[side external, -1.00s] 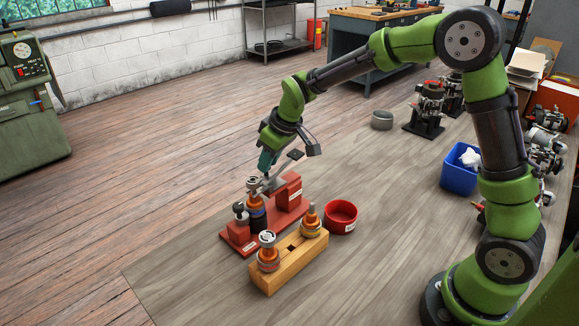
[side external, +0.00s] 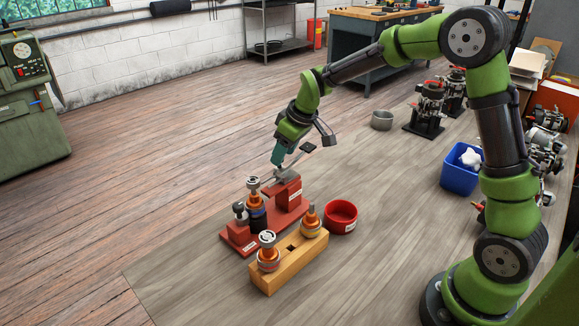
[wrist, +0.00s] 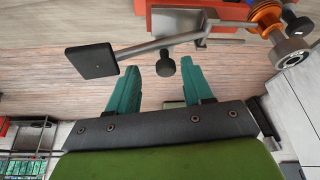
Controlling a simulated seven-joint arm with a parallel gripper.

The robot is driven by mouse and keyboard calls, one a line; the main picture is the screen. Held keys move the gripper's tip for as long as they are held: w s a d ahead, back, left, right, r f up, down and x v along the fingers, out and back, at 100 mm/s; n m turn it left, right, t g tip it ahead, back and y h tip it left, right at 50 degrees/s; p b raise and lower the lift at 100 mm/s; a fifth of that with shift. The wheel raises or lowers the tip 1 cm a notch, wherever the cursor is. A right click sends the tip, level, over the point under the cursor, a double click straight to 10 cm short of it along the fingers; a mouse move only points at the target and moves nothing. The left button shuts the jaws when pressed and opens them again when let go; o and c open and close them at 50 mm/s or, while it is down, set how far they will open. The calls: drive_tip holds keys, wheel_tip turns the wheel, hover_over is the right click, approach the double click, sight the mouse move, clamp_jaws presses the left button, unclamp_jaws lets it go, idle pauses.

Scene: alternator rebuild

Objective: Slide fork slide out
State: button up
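The grey fork slide (side external: 286,177) lies on top of the red block of the red fixture (side external: 235,236), its prongs pointing left toward the orange-and-dark stacked part (side external: 256,208). In the wrist view the fork slide (wrist: 178,20) has a dark knob (wrist: 167,66), and a rod runs to a black square plate (wrist: 92,61). The stacked part shows at the top right (wrist: 267,17). My gripper (side external: 278,161) is just above the slide. In the wrist view its teal fingers (wrist: 163,76) are apart, with the knob between their tips and gaps visible on both sides.
A wooden block (side external: 291,264) with two orange-ringed parts stands in front of the fixture. A red bowl (side external: 341,217) is on its right. A blue bin (side external: 460,181) stands farther right. The bench is bare to the left and front.

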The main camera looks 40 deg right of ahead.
drive_tip(key=v, duration=1.7)
drive_tip(key=shift+s+f, duration=0.1)
drive_tip(key=s+a+f+m+t, duration=0.1)
drive_tip(key=s+a+f+m, duration=0.1)
drive_tip(key=s, duration=0.8)
drive_tip(key=s+a+f+m+t+y, duration=0.1)
drive_tip(key=s+a+f+m+t, duration=0.1)
drive_tip(key=s, duration=0.8)
drive_tip(key=a+m, duration=0.1)
drive_tip(key=m, duration=0.1)
drive_tip(key=shift+a+m, duration=0.3)
drive_tip(key=shift+a, duration=0.05)
